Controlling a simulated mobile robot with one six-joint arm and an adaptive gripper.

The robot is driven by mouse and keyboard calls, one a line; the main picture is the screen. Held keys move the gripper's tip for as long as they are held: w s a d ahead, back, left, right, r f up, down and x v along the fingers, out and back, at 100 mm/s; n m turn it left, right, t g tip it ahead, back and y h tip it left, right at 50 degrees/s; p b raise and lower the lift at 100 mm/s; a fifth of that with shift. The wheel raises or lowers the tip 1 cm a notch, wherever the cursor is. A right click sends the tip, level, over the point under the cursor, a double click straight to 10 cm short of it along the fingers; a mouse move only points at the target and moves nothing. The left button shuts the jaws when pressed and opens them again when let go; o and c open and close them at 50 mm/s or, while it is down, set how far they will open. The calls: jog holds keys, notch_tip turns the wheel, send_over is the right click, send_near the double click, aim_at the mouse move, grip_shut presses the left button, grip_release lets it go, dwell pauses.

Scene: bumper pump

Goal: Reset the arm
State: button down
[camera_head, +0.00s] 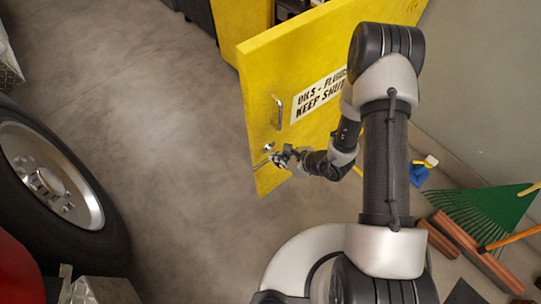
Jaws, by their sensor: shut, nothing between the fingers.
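My arm reaches up and across the right half of the head view, and its forearm bends back down to the left. My gripper (276,158) is shut and empty. It is in front of the lower part of a yellow cabinet door (258,80), close to a small round lock (268,147) and below the metal handle (277,112). I cannot tell whether the fingertips touch the door. The door stands open. Its sign (318,97) is partly hidden by my arm.
A large wheel (50,175) stands at the left. Bare concrete floor (185,150) lies between it and the door. At the right are a green rake (490,212), reddish-brown blocks (470,245) and a small blue item (419,174) near the grey wall (485,80).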

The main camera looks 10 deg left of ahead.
jog(key=v, duration=0.2)
jog(key=p+v, duration=0.1)
jog(key=v, duration=0.2)
jog(key=shift+s+a+r, duration=0.1)
jog(key=shift+s+r, duration=0.2)
jog(key=shift+s, duration=0.25)
jog(key=s+a+r+n+g+y, duration=0.15)
jog(key=r+n, duration=0.45)
jog(key=r, duration=0.6)
jog(key=s+a+r+n+g+y, duration=0.1)
jog(key=a+r+n+g, duration=0.15)
jog(key=r+n, duration=0.7)
jog(key=s+d+r+n+t+h, duration=0.2)
jog(key=s+d+r+n+h, duration=0.2)
jog(key=d+r, duration=0.4)
jog(key=s+d+r+n+t+h, duration=0.2)
jog(key=s+d+r+h, duration=0.4)
jog(key=d+r, duration=0.3)
jog(key=shift+s+d+r+n+t, duration=0.3)
jog(key=shift+s+r+n+t, duration=0.15)
jog(key=shift+s+n, duration=0.3)
